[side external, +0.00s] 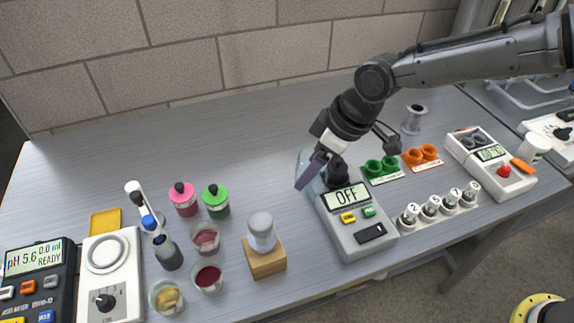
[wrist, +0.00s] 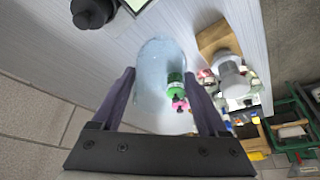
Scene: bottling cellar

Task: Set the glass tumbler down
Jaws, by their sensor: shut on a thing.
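The glass tumbler (wrist: 152,72) is clear and pale blue. In the wrist view it sits between the two dark fingers of my gripper (wrist: 165,100), which is shut on it. In the side view my gripper (side external: 312,170) is just behind and left of the grey scale with the OFF display (side external: 352,238). There the tumbler (side external: 301,163) shows only as a pale edge beside a finger, which hides much of it. I cannot tell whether its base touches the table.
A wooden block (side external: 267,263) bearing a capped jar (side external: 262,230) stands left of the scale. Green cups (side external: 380,168), orange cups (side external: 420,156) and several numbered weights (side external: 432,206) are on the right. Pink (side external: 184,199) and green (side external: 216,201) bottles stand left. The back-left table is clear.

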